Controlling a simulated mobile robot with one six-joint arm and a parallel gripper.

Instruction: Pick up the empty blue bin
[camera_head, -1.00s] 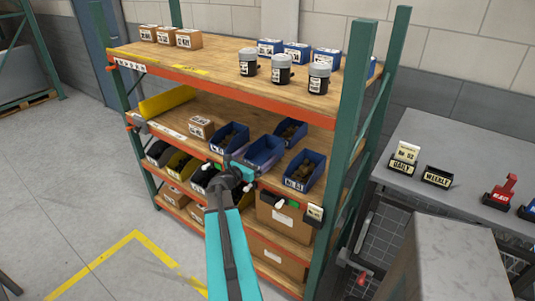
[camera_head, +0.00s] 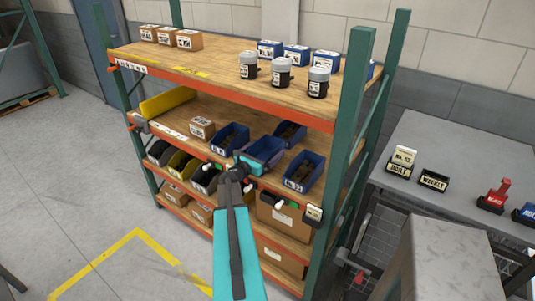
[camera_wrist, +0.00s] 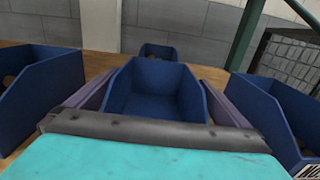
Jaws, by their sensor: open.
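The empty blue bin (camera_head: 265,148) stands on the middle shelf between two other blue bins. In the wrist view the blue bin (camera_wrist: 155,100) is straight ahead, its floor bare. My gripper (camera_head: 250,162) is at the front of the bin. In the wrist view the open fingers of my gripper (camera_wrist: 156,78) lie one along each outer side wall; I cannot tell whether they touch it. The lower front of the bin is hidden behind the gripper body.
Blue bins with contents stand left (camera_head: 230,138) and right (camera_head: 303,171), close to the fingers. Another blue bin (camera_head: 291,132) is behind. The green post (camera_head: 343,170) rises at right. The upper shelf (camera_head: 215,65) hangs above.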

